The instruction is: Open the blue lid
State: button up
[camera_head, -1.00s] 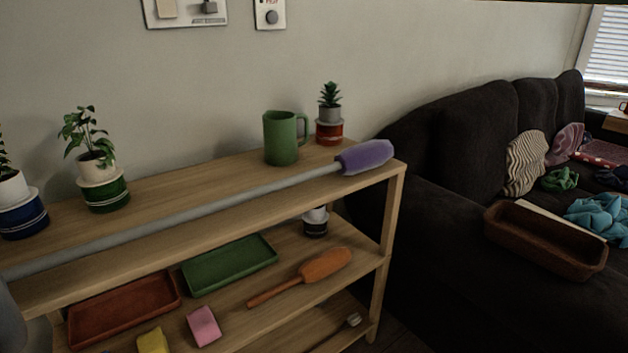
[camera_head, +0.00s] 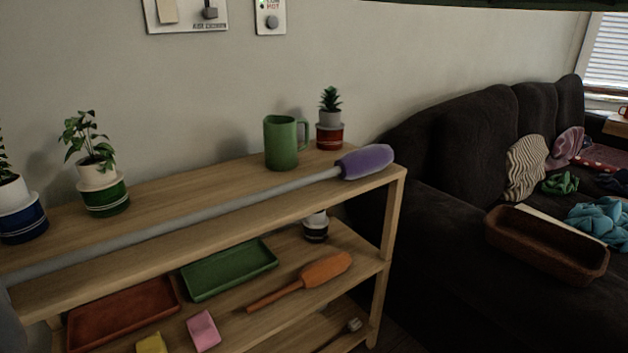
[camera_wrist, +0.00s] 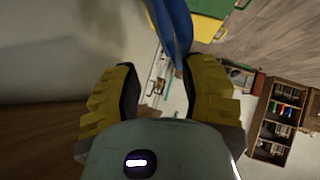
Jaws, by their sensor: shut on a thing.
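My gripper (camera_wrist: 163,82) shows in the wrist view with its two yellow ribbed fingers around a narrow blue piece. This blue piece, which I take to be the edge of the blue lid (camera_wrist: 173,25), runs up from between the fingers to the top of the picture. The fingers are shut on it, though the contact itself is partly hidden. The rest of the lid is out of view. The head view shows neither my gripper nor the blue lid.
Green (camera_wrist: 208,6) and yellow (camera_wrist: 206,28) surfaces lie beside the blue piece. A wooden shelf (camera_head: 225,208) with pots, a green mug (camera_head: 281,143) and a purple-headed duster (camera_head: 366,162) stands by the wall. A dark sofa (camera_head: 440,220) is at right. A small cabinet (camera_wrist: 281,121) shows in the wrist view.

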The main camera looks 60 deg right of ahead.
jog(key=v, duration=0.9)
jog(key=shift+d, duration=0.3)
